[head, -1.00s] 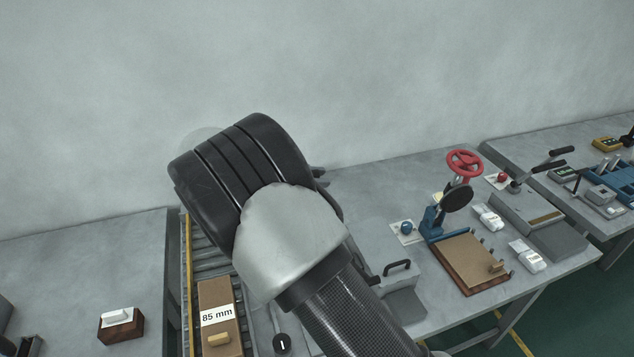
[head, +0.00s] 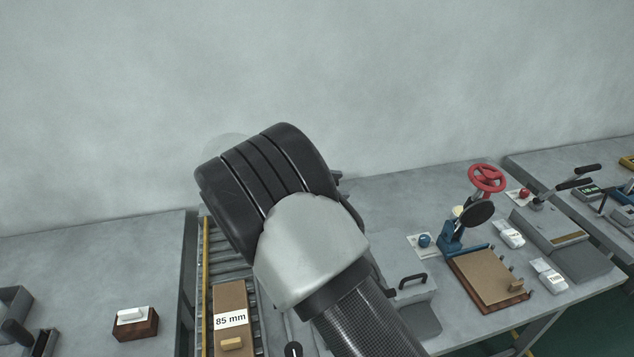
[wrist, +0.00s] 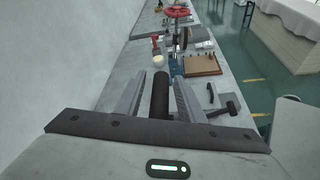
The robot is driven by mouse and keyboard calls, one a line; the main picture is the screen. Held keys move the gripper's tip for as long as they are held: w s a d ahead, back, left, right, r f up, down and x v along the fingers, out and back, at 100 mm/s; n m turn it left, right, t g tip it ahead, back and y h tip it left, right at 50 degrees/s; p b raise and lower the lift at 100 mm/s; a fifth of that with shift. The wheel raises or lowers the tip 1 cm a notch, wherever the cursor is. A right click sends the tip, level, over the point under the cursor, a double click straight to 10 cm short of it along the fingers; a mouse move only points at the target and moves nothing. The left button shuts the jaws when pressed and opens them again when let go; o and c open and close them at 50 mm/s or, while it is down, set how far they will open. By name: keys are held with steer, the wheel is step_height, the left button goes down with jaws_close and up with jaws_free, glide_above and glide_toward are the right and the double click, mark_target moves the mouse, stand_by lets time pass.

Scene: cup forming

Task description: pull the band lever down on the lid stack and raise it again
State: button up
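In the wrist view my gripper (wrist: 160,92) has its two grey fingers apart, one on either side of a dark upright cylinder (wrist: 160,97). The cylinder looks like a lever grip; narrow gaps seem to show beside it. In the head view my gripper's front is hidden behind the black wrist housing. A pale, round, see-through shape (head: 216,145) shows just behind the housing at its upper left. I cannot make out the lid stack, and whether the cylinder is its band lever cannot be told.
A brown box marked 85 mm (head: 231,308) lies on a roller conveyor (head: 218,245) below my arm. A press with a red handwheel (head: 486,178), a board with pegs (head: 487,277) and a grey block with a black handle (head: 405,290) stand to the right.

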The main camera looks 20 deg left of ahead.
steer(key=b+v, duration=0.1)
steer(key=v, duration=1.6)
steer(key=shift+s+b, duration=0.2)
steer(key=shift+b, duration=0.1)
steer(key=shift+w+r, duration=0.1)
steer(key=w+d+r+m+g+y, duration=0.1)
steer(key=d+r+m+g+y, duration=0.2)
steer(key=d, duration=0.9)
steer(key=w+d+r+m+g+y, duration=0.25)
steer(key=d+r+m, duration=0.2)
steer(key=d, duration=0.85)
steer(key=s+d+m+y, duration=0.3)
steer(key=s+d+m, duration=0.4)
steer(key=d, duration=0.4)
steer(key=s+d+f+m+t+y, duration=0.1)
steer(key=s+d+m, duration=0.2)
steer(key=s, duration=0.4)
steer(key=s+d+f+m+t+y, duration=0.1)
steer(key=s+d+f+m, duration=0.1)
steer(key=s, duration=0.5)
steer(key=shift+d+m, duration=0.45)
steer(key=shift+m, duration=0.6)
